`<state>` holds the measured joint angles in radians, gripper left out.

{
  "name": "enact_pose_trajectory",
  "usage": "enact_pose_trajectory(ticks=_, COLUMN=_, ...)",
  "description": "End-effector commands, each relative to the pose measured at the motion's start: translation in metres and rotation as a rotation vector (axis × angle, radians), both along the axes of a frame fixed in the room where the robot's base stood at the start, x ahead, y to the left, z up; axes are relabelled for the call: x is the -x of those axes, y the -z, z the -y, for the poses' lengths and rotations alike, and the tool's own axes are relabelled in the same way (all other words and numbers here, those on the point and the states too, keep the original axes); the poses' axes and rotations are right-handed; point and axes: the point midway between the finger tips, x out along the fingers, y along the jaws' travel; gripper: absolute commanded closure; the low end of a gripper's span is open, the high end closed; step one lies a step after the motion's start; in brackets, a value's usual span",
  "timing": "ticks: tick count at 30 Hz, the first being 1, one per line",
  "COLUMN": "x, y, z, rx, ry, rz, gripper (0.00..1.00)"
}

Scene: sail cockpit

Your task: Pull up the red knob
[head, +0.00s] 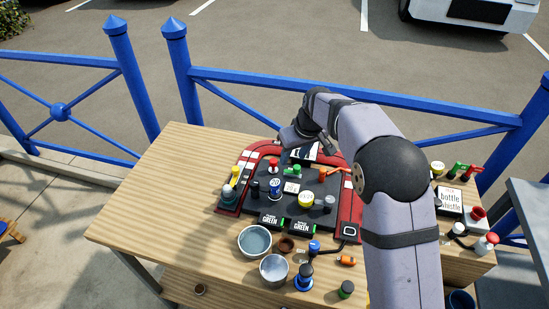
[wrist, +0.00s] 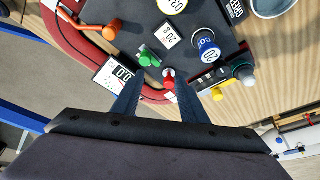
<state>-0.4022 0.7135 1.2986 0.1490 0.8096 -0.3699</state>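The red knob (head: 273,163) stands on the dark panel (head: 257,198) near its back edge in the head view. In the wrist view the red knob (wrist: 169,77) shows between the tips of my two fingers. My gripper (wrist: 159,77) is open and empty there, with a finger to each side of the knob. I cannot tell how far the tips are above it. In the head view my gripper (head: 284,138) is at the back of the panel, partly hidden by my wrist.
A green handle (wrist: 149,57) and a white display box (wrist: 115,75) are close to the left finger in the wrist view. A blue-topped knob (wrist: 206,45) and a yellow-black block (wrist: 212,77) are to the right. Two metal bowls (head: 255,241) stand in front of the panel.

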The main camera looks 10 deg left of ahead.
Motion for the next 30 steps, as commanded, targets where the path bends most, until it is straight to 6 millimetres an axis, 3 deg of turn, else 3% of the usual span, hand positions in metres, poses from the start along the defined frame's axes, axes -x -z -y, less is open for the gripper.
enact_pose_trajectory(ticks=3, x=-0.011, y=0.003, z=-0.029, rx=-0.013, ry=-0.057, rz=0.026, gripper=0.61)
enact_pose_trajectory(ticks=7, x=-0.016, y=0.005, z=-0.045, rx=-0.021, ry=-0.089, rz=0.041, gripper=0.61)
enact_pose_trajectory(ticks=17, x=-0.019, y=0.009, z=-0.051, rx=-0.023, ry=-0.097, rz=0.046, gripper=0.61)
enact_pose_trajectory(ticks=30, x=-0.032, y=0.052, z=-0.063, rx=-0.023, ry=-0.096, rz=0.045, gripper=0.61)
